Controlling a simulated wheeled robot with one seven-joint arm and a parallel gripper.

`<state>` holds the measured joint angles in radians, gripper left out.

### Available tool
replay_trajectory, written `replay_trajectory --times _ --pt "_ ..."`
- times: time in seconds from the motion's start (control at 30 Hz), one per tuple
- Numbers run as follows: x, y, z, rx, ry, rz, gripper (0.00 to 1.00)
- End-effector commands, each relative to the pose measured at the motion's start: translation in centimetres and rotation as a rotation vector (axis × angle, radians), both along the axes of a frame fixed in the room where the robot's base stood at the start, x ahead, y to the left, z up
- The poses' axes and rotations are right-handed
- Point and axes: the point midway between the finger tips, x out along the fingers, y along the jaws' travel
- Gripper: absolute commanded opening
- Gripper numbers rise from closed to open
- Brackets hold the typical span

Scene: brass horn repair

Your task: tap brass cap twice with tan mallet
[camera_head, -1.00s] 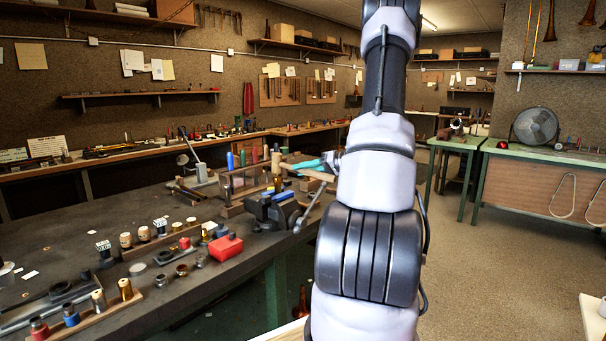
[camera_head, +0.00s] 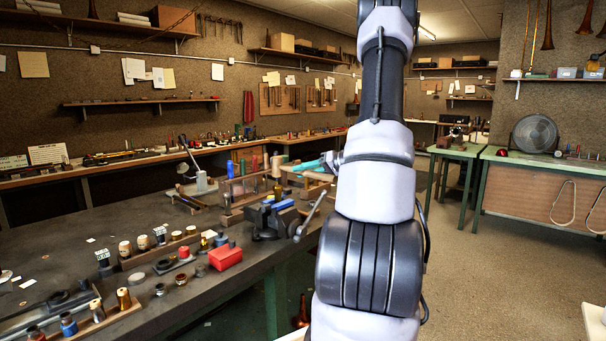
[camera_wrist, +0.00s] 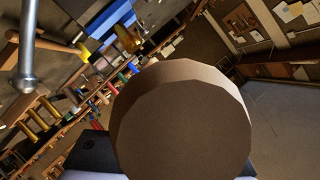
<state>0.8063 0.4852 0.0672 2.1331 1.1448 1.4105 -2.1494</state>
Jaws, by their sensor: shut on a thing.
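A tan mallet head (camera_wrist: 182,115), seen on its round face, fills the lower middle of the wrist view. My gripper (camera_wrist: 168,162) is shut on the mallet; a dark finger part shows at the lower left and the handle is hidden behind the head. A brass-coloured piece (camera_wrist: 127,38) lies beyond the mallet, beside a blue strip, with clear space between in the picture. I cannot tell surely whether it is the brass cap.
A dark bench (camera_head: 60,235) holds a vise (camera_head: 270,220), a red box (camera_head: 225,257) and several small fittings in wooden racks. In the wrist view a grey metal bar (camera_wrist: 29,45) stands at the upper left. Floor (camera_head: 480,260) is clear to the right.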

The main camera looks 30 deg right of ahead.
Motion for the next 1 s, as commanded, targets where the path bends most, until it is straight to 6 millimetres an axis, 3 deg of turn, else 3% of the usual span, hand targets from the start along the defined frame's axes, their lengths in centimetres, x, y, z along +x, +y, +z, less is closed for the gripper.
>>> replay_trajectory --times 0.7,1.0 --pt "0.0 0.0 -0.1 0.002 -0.001 0.0 0.0" --pt "0.0 0.0 -3.4 0.004 0.001 -0.001 0.0"
